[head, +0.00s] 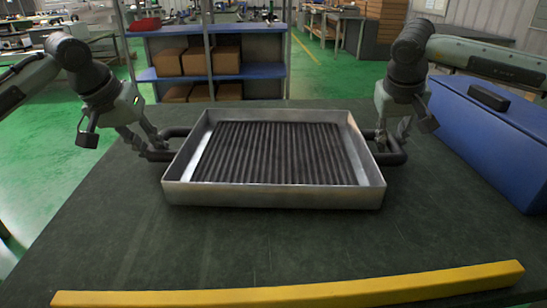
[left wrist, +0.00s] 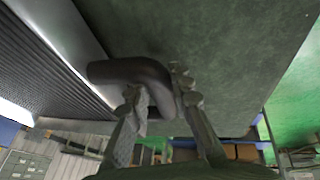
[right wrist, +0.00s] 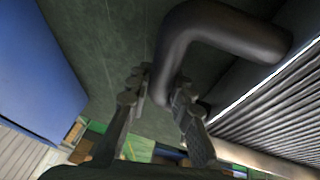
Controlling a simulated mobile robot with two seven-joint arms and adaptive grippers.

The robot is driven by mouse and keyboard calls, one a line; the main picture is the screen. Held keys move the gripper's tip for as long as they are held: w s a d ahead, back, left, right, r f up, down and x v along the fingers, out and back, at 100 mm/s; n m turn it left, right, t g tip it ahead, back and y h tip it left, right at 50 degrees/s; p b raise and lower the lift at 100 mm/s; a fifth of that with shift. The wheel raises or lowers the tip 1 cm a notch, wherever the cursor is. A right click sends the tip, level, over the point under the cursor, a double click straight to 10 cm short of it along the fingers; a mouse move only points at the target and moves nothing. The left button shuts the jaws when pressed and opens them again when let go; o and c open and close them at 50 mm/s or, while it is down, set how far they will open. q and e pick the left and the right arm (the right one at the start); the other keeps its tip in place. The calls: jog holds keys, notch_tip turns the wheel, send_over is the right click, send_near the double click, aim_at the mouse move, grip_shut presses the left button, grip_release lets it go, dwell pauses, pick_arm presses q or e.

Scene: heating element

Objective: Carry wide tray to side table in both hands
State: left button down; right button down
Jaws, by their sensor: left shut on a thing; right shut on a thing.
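The wide tray (head: 275,196) is a shallow metal box with a dark ribbed heating element (head: 268,152) in it. It is at the middle of a dark green table (head: 130,235) and looks level; I cannot tell whether it touches the top. My left gripper (head: 149,147) is shut on the black handle at the tray's left end; the handle (left wrist: 135,73) also shows between the fingers in the left wrist view. My right gripper (head: 382,140) is shut on the black handle at the right end, which shows in the right wrist view (right wrist: 215,30).
A yellow bar (head: 300,292) lies along the table's near edge. A blue box (head: 485,130) with a black handle stands at the right. Behind the table is a blue shelf (head: 260,72) with cardboard boxes (head: 182,62).

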pick_arm(q)
jog(key=shift+w+a+f+b, duration=0.15)
jog(key=shift+a+f+b, duration=0.1)
jog(key=shift+f+b, duration=0.2)
pick_arm(e)
jog(key=shift+w+d+f, duration=0.1)
jog(key=shift+d+f, duration=0.1)
jog(key=shift+f, duration=0.2)
pick_arm(q)
jog(key=c, duration=1.6)
grip_release()
jog(key=shift+c, duration=0.2)
pick_arm(e)
jog(key=c, duration=1.6)
grip_release()
pick_arm(q)
jog(key=shift+o, duration=1.1)
jog(key=shift+s, duration=0.2)
pick_arm(e)
jog(key=shift+o, duration=0.9)
jog(key=shift+s, duration=0.2)
pick_arm(q)
jog(key=shift+o, duration=0.4)
jog(key=shift+d, duration=0.1)
pick_arm(e)
jog(key=shift+o, duration=0.4)
jog(key=shift+a, duration=0.1)
pick_arm(q)
jog(key=shift+r, duration=0.1)
